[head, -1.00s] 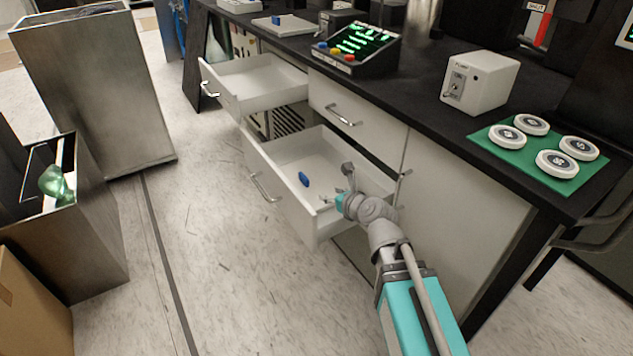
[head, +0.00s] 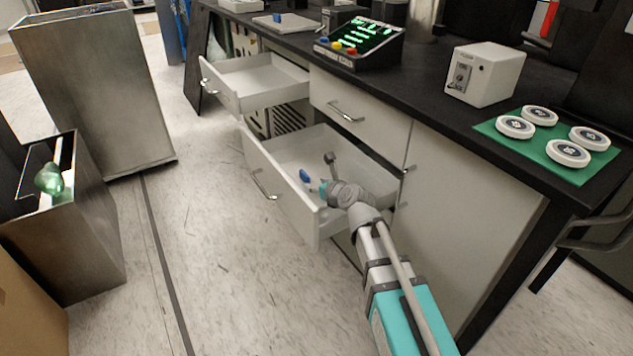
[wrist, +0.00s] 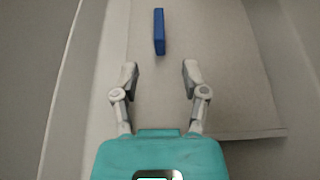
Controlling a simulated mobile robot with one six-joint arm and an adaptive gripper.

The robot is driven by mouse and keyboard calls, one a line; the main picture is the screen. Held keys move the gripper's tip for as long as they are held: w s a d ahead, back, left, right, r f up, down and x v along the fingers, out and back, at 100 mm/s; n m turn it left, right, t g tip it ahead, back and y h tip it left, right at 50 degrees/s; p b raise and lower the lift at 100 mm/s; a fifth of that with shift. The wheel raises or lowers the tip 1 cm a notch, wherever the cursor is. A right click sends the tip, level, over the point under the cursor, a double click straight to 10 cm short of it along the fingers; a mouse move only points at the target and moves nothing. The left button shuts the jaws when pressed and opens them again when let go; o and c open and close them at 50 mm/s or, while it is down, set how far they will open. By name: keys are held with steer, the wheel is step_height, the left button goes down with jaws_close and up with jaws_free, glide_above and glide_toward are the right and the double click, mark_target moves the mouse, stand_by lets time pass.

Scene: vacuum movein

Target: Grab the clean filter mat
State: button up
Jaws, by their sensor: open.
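A small blue block (head: 304,176) lies in the open lower drawer (head: 278,193); it may be the clean filter mat, but I see no label on it. In the wrist view the blue block (wrist: 159,31) stands long and narrow just beyond my fingertips, in line with the gap between them. My gripper (wrist: 160,68) is open and empty, with nothing between its fingers. In the head view my gripper (head: 320,172) reaches over the drawer's right side, close to the blue block and apart from it.
An upper drawer (head: 240,102) is open farther back. The drawer walls rise around the gripper. On the black counter are a white box (head: 485,73), a green mat (head: 500,137) with several white discs, and a control panel (head: 360,42). Metal bins stand at left; floor between is clear.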

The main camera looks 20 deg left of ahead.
mark_target(309, 181)
steer(key=shift+w+a, duration=0.1)
stand_by(0.3)
steer(key=shift+b+x, duration=1.05)
steer(key=shift+x, duration=1.45)
steer(key=shift+f, duration=0.1)
jaws_close()
